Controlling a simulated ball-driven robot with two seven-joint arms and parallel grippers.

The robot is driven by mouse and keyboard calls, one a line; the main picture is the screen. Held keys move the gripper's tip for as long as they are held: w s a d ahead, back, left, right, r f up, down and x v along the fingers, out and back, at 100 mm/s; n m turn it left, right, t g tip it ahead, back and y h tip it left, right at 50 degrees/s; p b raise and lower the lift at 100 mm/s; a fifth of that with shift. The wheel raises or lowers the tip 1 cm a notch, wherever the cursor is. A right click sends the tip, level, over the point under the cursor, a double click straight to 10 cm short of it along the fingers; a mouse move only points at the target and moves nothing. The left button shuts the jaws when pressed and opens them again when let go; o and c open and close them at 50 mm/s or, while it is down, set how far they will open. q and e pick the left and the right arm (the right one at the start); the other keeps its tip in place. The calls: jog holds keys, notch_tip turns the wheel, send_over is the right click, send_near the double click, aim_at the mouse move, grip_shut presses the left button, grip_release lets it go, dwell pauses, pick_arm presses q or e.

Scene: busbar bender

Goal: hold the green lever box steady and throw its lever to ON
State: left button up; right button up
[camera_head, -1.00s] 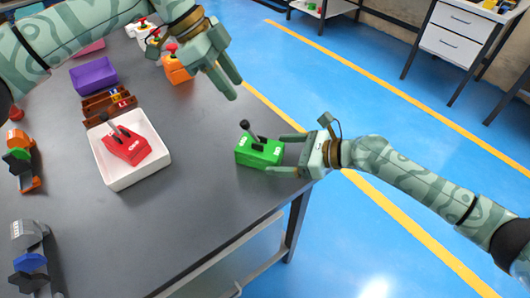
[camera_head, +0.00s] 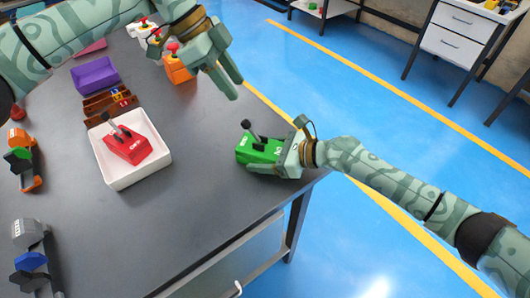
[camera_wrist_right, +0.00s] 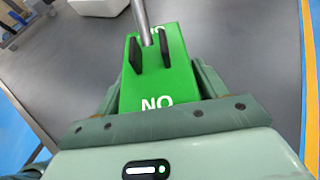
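The green lever box (camera_head: 256,152) stands on the grey table near its right edge. Its black-knobbed lever (camera_head: 247,126) leans left, away from my right gripper. My right gripper (camera_head: 262,160) reaches in from the right with its fingers on either side of the box. In the right wrist view the green box (camera_wrist_right: 150,80) lies between the two fingers, with the lever shaft (camera_wrist_right: 142,20) tilting away; whether both fingers touch is unclear. White lettering shows on its top. My left gripper (camera_head: 238,90) is open and empty, above the table, behind and left of the box.
A white tray (camera_head: 160,172) holding a red lever box (camera_head: 128,148) stands left of the green box. A purple bin (camera_head: 95,75), a brown organizer (camera_head: 105,102) and an orange lever box (camera_head: 178,72) are farther back.

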jog(key=shift+d, duration=0.2)
jog(key=shift+s+d, duration=0.4)
jog(key=shift+d, duration=0.35)
jog(key=c, duration=0.9)
jog(key=shift+c, duration=0.2)
